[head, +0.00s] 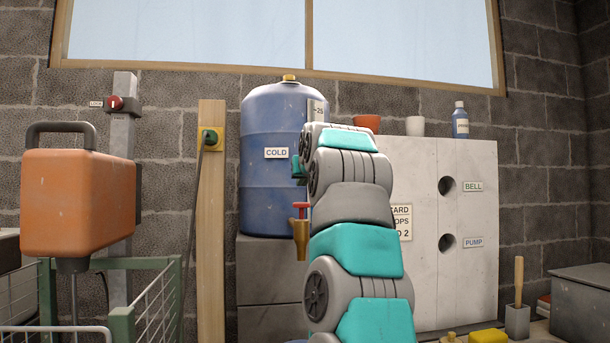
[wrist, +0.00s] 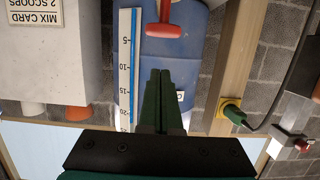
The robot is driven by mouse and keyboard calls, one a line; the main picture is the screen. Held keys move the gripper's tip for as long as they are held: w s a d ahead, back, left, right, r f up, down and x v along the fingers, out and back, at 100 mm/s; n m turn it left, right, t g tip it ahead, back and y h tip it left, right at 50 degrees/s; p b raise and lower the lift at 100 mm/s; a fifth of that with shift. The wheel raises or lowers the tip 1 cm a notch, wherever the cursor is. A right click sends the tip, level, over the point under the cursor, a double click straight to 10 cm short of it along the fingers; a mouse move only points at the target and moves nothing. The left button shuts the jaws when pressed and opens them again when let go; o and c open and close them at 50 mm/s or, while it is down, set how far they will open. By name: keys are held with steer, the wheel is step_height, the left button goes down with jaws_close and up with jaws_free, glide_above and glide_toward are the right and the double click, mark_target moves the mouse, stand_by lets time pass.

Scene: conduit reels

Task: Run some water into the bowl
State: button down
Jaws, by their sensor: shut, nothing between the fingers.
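A blue barrel (head: 265,190) labelled COLD stands on grey blocks, with a brass tap (head: 300,240) low on its front. The tap's red handle (head: 301,205) also shows in the wrist view (wrist: 165,24). My gripper (head: 299,168) is in front of the barrel, above the tap handle and partly hidden by my arm. In the wrist view, which is upside down, its green fingers (wrist: 163,72) are shut together and empty, pointing at the handle with a gap between. No bowl is clearly visible; a sliver of blue (head: 297,341) shows at the bottom edge, too little to identify.
A wooden post (head: 211,230) with a cable is left of the barrel. A white panel (head: 465,160) with round holes stands right. A scale strip (wrist: 128,60) is on the barrel.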

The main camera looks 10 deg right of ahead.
mark_target(303, 204)
steer(key=shift+f+b, duration=0.75)
steer(key=shift+f, duration=0.85)
step_height(303, 204, down, 2)
steer(key=b, duration=0.2)
steer(key=shift+f+b, duration=0.15)
steer(key=shift+b, duration=0.15)
stand_by(0.9)
steer(key=s+r, duration=0.6)
steer(key=s, duration=0.3)
steer(key=shift+s+r, duration=0.35)
steer(key=shift+s, duration=0.05)
